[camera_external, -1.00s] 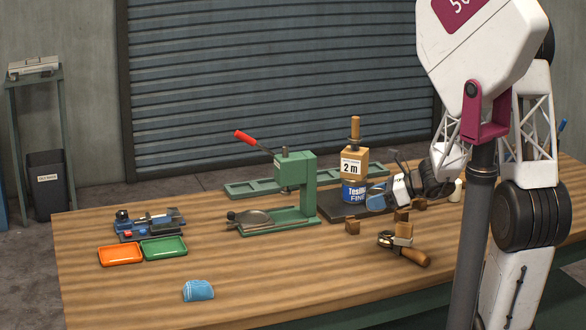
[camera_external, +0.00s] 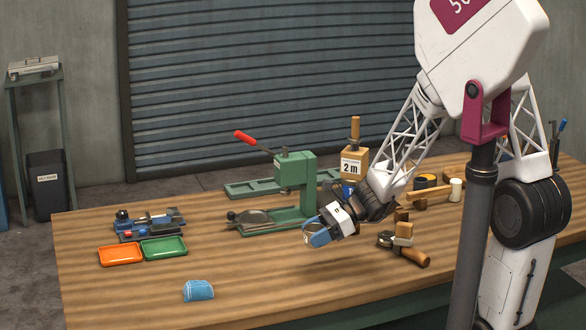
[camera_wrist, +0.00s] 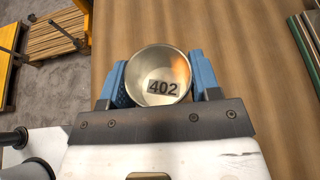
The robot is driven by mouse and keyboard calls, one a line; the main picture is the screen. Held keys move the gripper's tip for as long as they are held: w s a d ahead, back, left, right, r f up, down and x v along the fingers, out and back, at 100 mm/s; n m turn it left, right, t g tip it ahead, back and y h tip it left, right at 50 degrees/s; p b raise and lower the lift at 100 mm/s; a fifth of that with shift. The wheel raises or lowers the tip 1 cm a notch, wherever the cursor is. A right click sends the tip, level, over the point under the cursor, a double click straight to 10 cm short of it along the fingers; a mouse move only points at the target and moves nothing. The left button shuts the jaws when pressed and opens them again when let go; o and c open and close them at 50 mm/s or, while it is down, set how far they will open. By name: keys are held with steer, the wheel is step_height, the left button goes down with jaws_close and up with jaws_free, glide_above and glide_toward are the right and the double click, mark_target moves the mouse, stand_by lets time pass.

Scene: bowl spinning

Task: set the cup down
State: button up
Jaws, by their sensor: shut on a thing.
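A round metal cup (camera_wrist: 180,64) with the label "402" on its inner bottom is between the blue fingers of my gripper (camera_wrist: 160,82) in the wrist view. My gripper is shut on it, one finger on each side, and I look into its open mouth. In the external view my gripper (camera_external: 318,235) is over the wooden table (camera_external: 260,285), just in front and right of the green press. The fingers hide most of the cup there. I cannot tell how much gap there is between the cup and the tabletop.
The green press (camera_external: 296,180) stands close behind my gripper. An orange tray (camera_external: 121,255), a green tray (camera_external: 163,248) and a blue cloth-like item (camera_external: 198,290) lie to the left. A wood-handled tool (camera_external: 405,250) lies to the right. The front middle of the table is clear.

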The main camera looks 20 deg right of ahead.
steer(key=s+a+f+n+g, duration=0.1)
steer(key=s+a, duration=0.1)
steer(key=a, duration=0.1)
steer(key=s+a+n+g, duration=0.1)
steer(key=s+a+g, duration=0.1)
steer(key=a, duration=0.2)
steer(key=s+a+f+n+g, duration=0.1)
steer(key=s+a, duration=0.2)
steer(key=a, duration=0.1)
steer(key=shift+f+n, duration=0.3)
steer(key=shift+f, duration=0.05)
steer(key=shift+w, duration=0.1)
glide_above(234, 272)
steer(key=shift+f, duration=0.75)
steer(key=shift+f, duration=1.75)
steer(key=shift+f, duration=0.1)
